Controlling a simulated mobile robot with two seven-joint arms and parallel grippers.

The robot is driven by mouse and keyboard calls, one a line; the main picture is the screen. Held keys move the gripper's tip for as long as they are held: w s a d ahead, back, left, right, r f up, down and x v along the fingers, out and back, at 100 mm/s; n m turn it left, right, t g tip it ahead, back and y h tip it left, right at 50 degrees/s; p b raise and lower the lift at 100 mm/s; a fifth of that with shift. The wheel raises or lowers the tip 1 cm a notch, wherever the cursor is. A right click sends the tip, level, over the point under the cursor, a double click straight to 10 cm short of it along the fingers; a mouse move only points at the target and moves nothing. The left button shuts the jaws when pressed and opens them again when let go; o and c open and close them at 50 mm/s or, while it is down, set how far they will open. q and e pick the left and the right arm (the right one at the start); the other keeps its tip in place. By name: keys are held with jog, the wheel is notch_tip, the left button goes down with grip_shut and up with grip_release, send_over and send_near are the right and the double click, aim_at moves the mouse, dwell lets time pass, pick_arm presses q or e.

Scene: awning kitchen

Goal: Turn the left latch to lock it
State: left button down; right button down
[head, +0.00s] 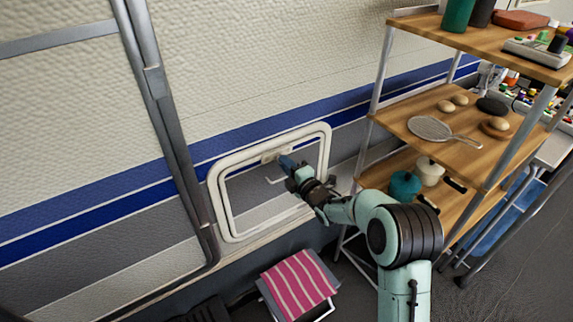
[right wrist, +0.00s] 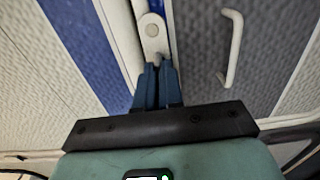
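A white latch (right wrist: 153,38) sits on the pale frame of a wall hatch (head: 225,205). In the head view it shows small at the hatch's upper edge (head: 271,155). My right gripper (head: 284,162) reaches it from the lower right. In the right wrist view its two blue fingers (right wrist: 158,68) are close together, with the end of the latch between their tips. The fingertips hide part of this end. A white handle (right wrist: 232,48) is on the hatch panel, apart from the fingers. My left gripper is not in view.
A wooden shelf rack (head: 440,118) with bowls and other items stands right of the hatch, close to my right arm. A stool with a pink striped cloth (head: 298,283) stands below the hatch. A grey metal frame (head: 165,110) runs along the wall at left.

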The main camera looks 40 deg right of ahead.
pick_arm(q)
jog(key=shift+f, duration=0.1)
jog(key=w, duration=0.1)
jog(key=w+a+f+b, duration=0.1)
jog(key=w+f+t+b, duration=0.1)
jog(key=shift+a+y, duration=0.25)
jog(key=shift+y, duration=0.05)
pick_arm(e)
jog(key=m, duration=1.8)
dwell(0.3)
jog(key=c, duration=1.3)
grip_release()
jog(key=shift+o, duration=0.2)
jog(key=shift+s, duration=0.1)
